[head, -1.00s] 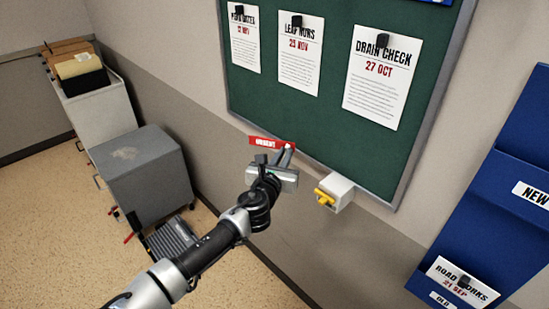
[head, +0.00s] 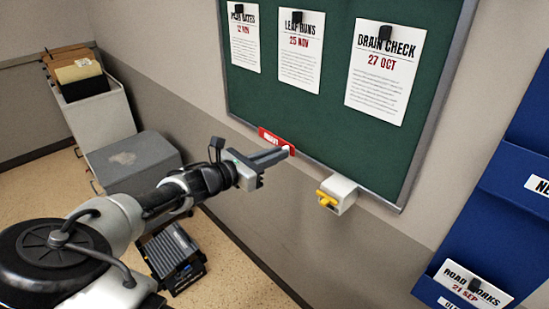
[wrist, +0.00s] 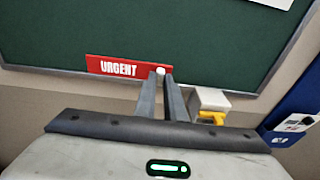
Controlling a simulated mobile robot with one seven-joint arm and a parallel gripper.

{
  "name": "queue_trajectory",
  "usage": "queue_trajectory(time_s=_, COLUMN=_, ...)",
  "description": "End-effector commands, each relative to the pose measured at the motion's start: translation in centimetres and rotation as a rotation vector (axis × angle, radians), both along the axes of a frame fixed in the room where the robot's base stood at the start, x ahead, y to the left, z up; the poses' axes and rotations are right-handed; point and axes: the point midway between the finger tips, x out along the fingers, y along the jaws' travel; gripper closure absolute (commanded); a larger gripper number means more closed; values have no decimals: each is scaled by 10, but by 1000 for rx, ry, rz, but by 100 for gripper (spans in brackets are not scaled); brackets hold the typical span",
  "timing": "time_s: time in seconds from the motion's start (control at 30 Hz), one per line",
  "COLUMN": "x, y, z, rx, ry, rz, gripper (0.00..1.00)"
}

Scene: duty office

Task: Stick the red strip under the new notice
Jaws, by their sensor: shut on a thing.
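My gripper (head: 284,153) is shut on the right end of a red strip (head: 270,138). In the wrist view the strip (wrist: 110,68) reads "URGENT", lies nearly level, and has a white spot at its right end by the fingertips (wrist: 161,74). It appears against the lower edge of the green board (head: 330,140); I cannot tell whether it touches. Three white notices hang on the board, each with a black clip: one dated 12 NOV (head: 244,45), "LEAF RUNS" 25 NOV (head: 300,62), and "DRAIN CHECK" 27 OCT (head: 382,85). Which is the new one is not marked on them.
A pale box with a yellow part (head: 338,194) sits on the wall below the board, right of my gripper. Blue wall pockets (head: 510,195) stand at the right, the lower holding a "ROAD WORKS" notice (head: 470,286). Grey cabinets (head: 130,160) stand left.

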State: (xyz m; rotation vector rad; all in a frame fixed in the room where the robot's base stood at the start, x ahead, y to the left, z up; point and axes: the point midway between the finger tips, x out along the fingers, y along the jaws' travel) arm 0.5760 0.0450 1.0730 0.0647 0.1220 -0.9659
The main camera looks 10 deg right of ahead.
Motion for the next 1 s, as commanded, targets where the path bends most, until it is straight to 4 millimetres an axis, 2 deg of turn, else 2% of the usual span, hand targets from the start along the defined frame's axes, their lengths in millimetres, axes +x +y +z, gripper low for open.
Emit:
queue_trajectory(time_s=0.17, x=1, y=-1, z=3, rx=-2, ry=1, rz=-14, gripper=100)
queue_trajectory(time_s=0.7, x=35, y=-49, z=3, rx=-2, ry=1, rz=-15, gripper=100)
queue_trajectory(time_s=1.0, x=45, y=-63, z=4, rx=-3, ry=3, rz=-14, gripper=100)
